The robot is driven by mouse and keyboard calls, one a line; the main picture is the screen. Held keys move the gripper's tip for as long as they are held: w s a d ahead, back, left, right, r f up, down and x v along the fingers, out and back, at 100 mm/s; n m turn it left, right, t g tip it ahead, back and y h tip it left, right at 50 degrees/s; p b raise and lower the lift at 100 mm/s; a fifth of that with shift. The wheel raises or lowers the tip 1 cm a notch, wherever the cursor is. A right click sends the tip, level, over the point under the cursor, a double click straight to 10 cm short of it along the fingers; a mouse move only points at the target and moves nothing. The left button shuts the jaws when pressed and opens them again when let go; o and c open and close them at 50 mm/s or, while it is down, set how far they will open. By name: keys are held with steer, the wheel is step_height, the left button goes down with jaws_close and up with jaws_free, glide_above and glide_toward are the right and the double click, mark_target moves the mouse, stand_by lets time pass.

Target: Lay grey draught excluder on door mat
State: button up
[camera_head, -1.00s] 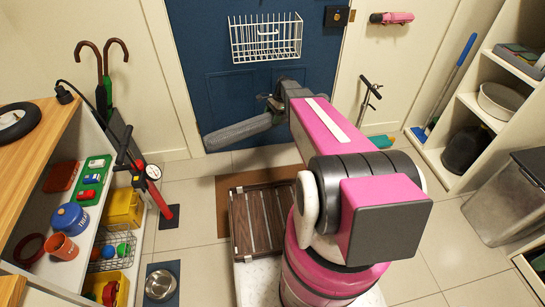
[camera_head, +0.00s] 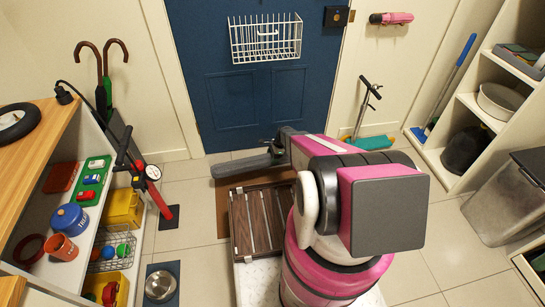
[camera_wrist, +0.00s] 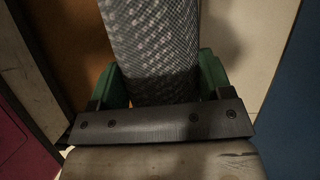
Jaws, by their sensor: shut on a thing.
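The grey draught excluder (camera_head: 240,166), a long padded roll, is in my gripper (camera_head: 273,155) and sticks out to the left of it in the head view. In the wrist view the patterned excluder (camera_wrist: 150,50) lies between the green fingers of my gripper (camera_wrist: 160,80), which are shut on it. The brown door mat (camera_head: 222,206) lies on the floor in front of the blue door. The excluder shows over the mat's far edge; I cannot tell whether it touches the mat. My arm and my slatted deck hide much of the mat.
The blue door (camera_head: 250,95) with a white wire basket (camera_head: 265,38) stands behind. A red pump (camera_head: 155,185) and a shelf unit (camera_head: 110,225) are on the left. A scooter (camera_head: 365,115) leans at the back right. Tiled floor is clear left of the mat.

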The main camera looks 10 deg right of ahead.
steer(key=shift+f, duration=5.3)
steer(key=shift+f, duration=0.5)
steer(key=o, duration=1.6)
steer(key=v, duration=1.1)
steer(key=shift+a, duration=0.1)
steer(key=s+a+r+n+h, duration=0.1)
steer(key=s+r+n, duration=0.4)
steer(key=r, duration=0.8)
steer(key=s+a+r+n+h, duration=0.1)
steer(key=s+r+n, duration=0.5)
steer(key=r, duration=0.8)
steer(key=s+a+r+n+h, duration=0.2)
steer(key=s+r+n, duration=0.3)
steer(key=s+r, duration=0.5)
steer(key=shift+s+r+n+h, duration=0.15)
steer(key=shift+s+r+n, duration=0.05)
steer(key=shift+r, duration=0.65)
steer(key=shift+s+r+n+h, duration=0.15)
steer(key=shift+s+r+n, duration=0.05)
steer(key=shift+r, duration=0.65)
